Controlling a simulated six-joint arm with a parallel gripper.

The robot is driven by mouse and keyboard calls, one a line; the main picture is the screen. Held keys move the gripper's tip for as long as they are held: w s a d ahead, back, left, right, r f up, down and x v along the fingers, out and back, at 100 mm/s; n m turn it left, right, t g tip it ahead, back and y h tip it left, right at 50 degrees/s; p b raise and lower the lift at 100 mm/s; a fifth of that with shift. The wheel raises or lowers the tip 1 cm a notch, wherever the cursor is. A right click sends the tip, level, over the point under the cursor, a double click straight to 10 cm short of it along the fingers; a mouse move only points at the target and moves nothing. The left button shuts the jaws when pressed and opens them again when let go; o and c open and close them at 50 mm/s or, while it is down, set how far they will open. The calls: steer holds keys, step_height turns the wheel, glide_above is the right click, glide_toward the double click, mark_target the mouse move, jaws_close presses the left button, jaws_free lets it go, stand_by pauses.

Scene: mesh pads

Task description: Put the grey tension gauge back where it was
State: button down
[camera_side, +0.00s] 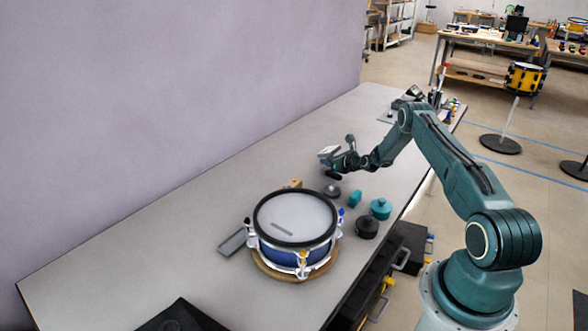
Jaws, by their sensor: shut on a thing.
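The grey tension gauge (332,191) is a small, dark grey, round piece with a narrower top. It is just left of a teal block, behind the drum. My gripper (333,177) points down directly over it and is shut on it, though the fingertips are small and dark here. I cannot tell whether the gauge's underside touches the table or hangs just above it. A dark round gauge-like piece (367,229) and a teal one (381,209) stand to the right of the drum.
A blue snare drum (296,243) stands on a round wooden base in the middle of the grey table (150,260). A teal block (355,198), a small wooden block (295,184) and a grey tray (233,242) lie around it. The table's left part is mostly clear.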

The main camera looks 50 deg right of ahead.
steer(key=shift+f, duration=0.45)
steer(key=shift+f, duration=0.15)
steer(key=c, duration=1.2)
jaws_free()
steer(key=shift+f, duration=0.1)
steer(key=shift+v, duration=6.1)
steer(key=shift+w, duration=0.1)
